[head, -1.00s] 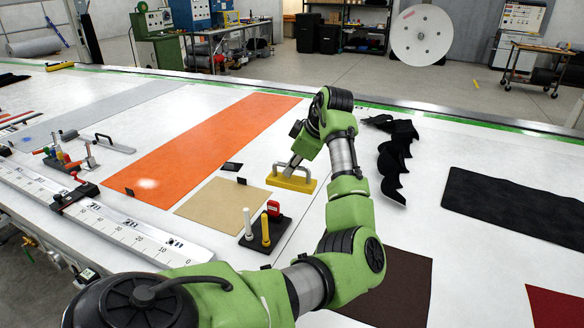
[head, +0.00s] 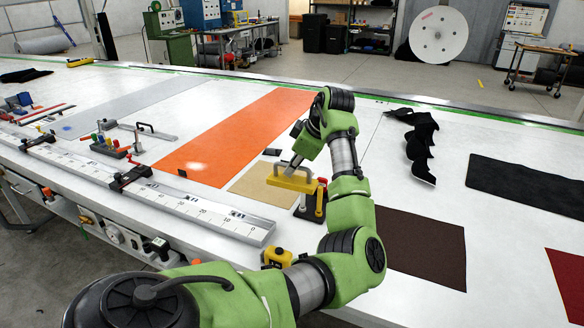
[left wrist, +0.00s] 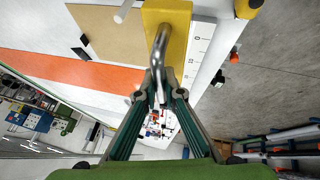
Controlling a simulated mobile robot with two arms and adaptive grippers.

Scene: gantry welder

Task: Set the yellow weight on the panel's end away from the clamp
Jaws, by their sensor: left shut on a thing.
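The yellow weight (head: 290,182) is a block with a grey metal bar handle. My left gripper (head: 294,164) is shut on that handle, which also shows in the left wrist view (left wrist: 158,45). The weight covers part of the tan sheet (head: 250,186) in the head view; its height above the table is hard to tell. The long orange panel (head: 235,135) lies flat behind and to the left. A black clamp (head: 130,178) sits across the white ruler rail, close to the orange panel's near end. My right gripper is out of view.
A black stand with red, yellow and white posts (head: 312,205) is close to the right of the weight. The ruler rail (head: 200,205) runs along the table's near edge. A brown sheet (head: 420,245) lies to the right. White table shows between the sheets.

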